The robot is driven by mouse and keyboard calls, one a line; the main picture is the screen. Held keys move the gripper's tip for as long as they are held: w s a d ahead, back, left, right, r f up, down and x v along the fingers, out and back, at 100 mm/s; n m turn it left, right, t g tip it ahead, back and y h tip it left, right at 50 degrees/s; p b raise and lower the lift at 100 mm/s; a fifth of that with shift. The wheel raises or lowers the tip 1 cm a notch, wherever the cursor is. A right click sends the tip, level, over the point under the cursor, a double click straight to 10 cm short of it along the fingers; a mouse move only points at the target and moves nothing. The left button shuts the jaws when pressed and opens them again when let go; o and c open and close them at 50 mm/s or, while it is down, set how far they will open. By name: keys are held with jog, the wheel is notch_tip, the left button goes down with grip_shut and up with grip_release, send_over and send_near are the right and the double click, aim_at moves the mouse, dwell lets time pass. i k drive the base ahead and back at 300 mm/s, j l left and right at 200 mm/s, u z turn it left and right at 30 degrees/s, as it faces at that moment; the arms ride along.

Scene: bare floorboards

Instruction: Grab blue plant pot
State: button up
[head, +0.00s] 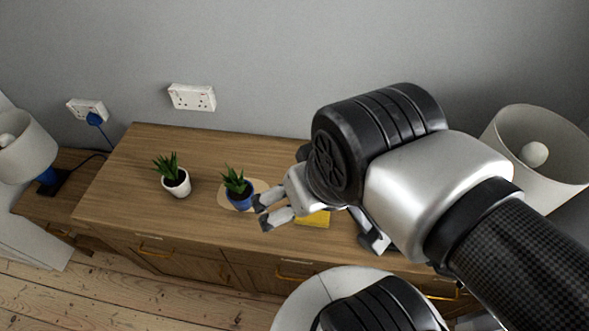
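The blue plant pot (240,202) holds a spiky green plant and stands upright on a pale round mat (223,199) on the wooden dresser top. My gripper (259,212) is just to the right of the pot, with its fingers pointing left toward it. The two fingers are spread apart with a gap between them and hold nothing that I can see. The fingertips look very close to the pot; I cannot tell whether they touch it.
A white plant pot (178,187) stands to the left on the dresser (130,205). A yellow object (314,219) lies partly hidden under my gripper. Lamps stand at the far left (24,145) and right (530,150). The dresser's left end is clear.

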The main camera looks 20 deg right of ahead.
aim_at(238, 193)
jog(key=i+j, duration=0.15)
jog(key=j, duration=0.2)
jog(key=i+j, duration=0.15)
jog(key=j, duration=0.2)
jog(key=i+j+z, duration=0.1)
jog(key=j, duration=0.3)
jog(key=i+j, duration=0.2)
jog(key=j, duration=0.15)
